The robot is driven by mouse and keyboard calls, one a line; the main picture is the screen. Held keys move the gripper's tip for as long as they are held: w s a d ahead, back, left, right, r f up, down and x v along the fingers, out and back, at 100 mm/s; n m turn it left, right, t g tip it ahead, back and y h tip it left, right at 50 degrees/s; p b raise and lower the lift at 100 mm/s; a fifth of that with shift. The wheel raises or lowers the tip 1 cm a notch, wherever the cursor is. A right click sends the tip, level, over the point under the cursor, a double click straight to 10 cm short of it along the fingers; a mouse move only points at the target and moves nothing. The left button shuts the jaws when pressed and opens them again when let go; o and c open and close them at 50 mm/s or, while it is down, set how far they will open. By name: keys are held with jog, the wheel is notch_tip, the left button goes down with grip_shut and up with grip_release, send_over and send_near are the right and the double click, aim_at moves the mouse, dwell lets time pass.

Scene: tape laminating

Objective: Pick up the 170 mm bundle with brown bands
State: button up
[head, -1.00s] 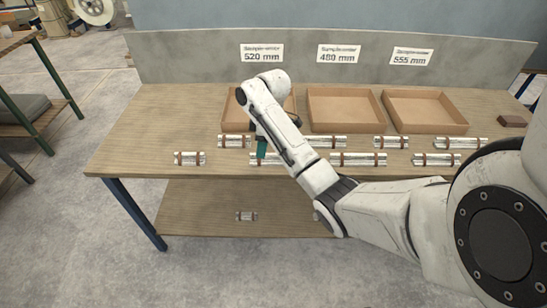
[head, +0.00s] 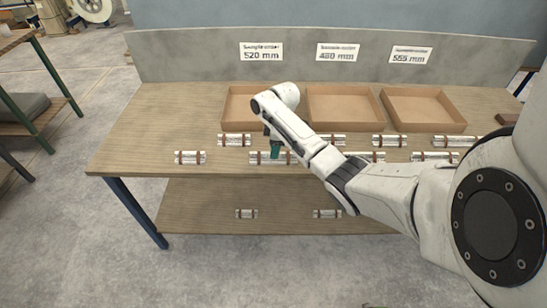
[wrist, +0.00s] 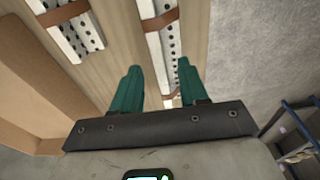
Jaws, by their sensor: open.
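My gripper (head: 275,152) is open, its teal fingers pointing down over the front row of silvery bundles with brown bands. In the wrist view the open fingers (wrist: 156,85) stand above and on either side of a perforated metal bundle (wrist: 155,48) with brown bands. In the head view this looks like the front-row bundle (head: 258,157), partly hidden by the fingers. I cannot tell whether they touch it. Other banded bundles are a shorter one (head: 190,157) at the front left and one (head: 234,140) behind. Lengths are not marked, so I cannot tell which is 170 mm.
Three open cardboard trays (head: 345,127) stand at the back of the wooden table (head: 140,135), under signs reading 520, 480 and 555 mm. More bundles (head: 390,141) lie to the right, partly behind my arm. Two short bundles (head: 247,213) lie on the lower shelf.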

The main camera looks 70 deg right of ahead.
jog(key=shift+w+f, duration=0.15)
jog(key=shift+f, duration=0.7)
grip_shut()
